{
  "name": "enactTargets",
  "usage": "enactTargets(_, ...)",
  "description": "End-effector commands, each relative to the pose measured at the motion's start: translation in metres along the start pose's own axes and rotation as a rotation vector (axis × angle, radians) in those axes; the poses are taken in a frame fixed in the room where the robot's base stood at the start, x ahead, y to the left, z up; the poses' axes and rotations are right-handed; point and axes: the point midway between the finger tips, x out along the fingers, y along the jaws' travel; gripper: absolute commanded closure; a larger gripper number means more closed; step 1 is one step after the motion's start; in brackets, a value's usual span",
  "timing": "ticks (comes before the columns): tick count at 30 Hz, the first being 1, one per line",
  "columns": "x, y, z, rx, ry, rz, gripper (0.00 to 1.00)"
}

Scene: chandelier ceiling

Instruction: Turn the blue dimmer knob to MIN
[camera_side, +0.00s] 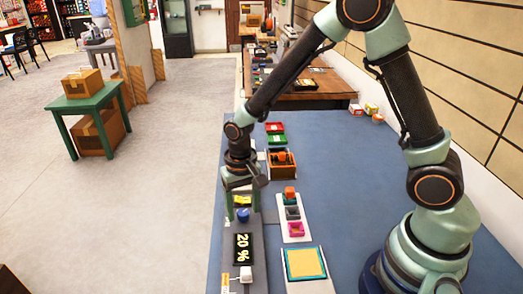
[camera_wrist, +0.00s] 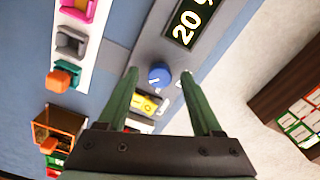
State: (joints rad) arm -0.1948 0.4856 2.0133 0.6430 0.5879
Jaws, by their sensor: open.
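The blue dimmer knob (camera_side: 243,214) sits on a grey panel (camera_side: 259,256) at the table's left edge. It also shows in the wrist view (camera_wrist: 159,76), with a small light mark on it. A black display (camera_side: 243,248) on the panel reads 20 % in the side view; in the wrist view (camera_wrist: 187,22) it is partly cut off. My gripper (camera_wrist: 157,72) is open, with one green finger on each side of the knob and a gap to each. I cannot tell whether the fingertips are down at knob height. A yellow label (camera_wrist: 147,104) lies beside the knob, between the fingers.
A white tray (camera_side: 282,237) with coloured small blocks and a yellow pad (camera_side: 305,263) lie right of the panel. A brown box (camera_side: 281,164) and green and red trays (camera_side: 275,133) stand farther back. The blue table (camera_side: 345,185) is clear toward my base.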

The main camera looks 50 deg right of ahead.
Motion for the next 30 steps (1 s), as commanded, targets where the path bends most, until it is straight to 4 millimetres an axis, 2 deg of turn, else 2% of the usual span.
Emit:
enactTargets(10,0.0034,0.0,-0.0001,0.0,0.0,0.0,0.33)
enactTargets(14,0.0032,0.0,-0.0001,0.0,0.0,0.0,0.83)
enactTargets(15,0.0032,0.0,-0.0001,0.0,0.0,0.0,0.98)
enactTargets(23,0.003,0.0,-0.0001,-0.012,0.0,0.0,1.0)
enactTargets(30,0.0028,0.0003,-0.0001,-0.109,0.0,0.0,1.0)
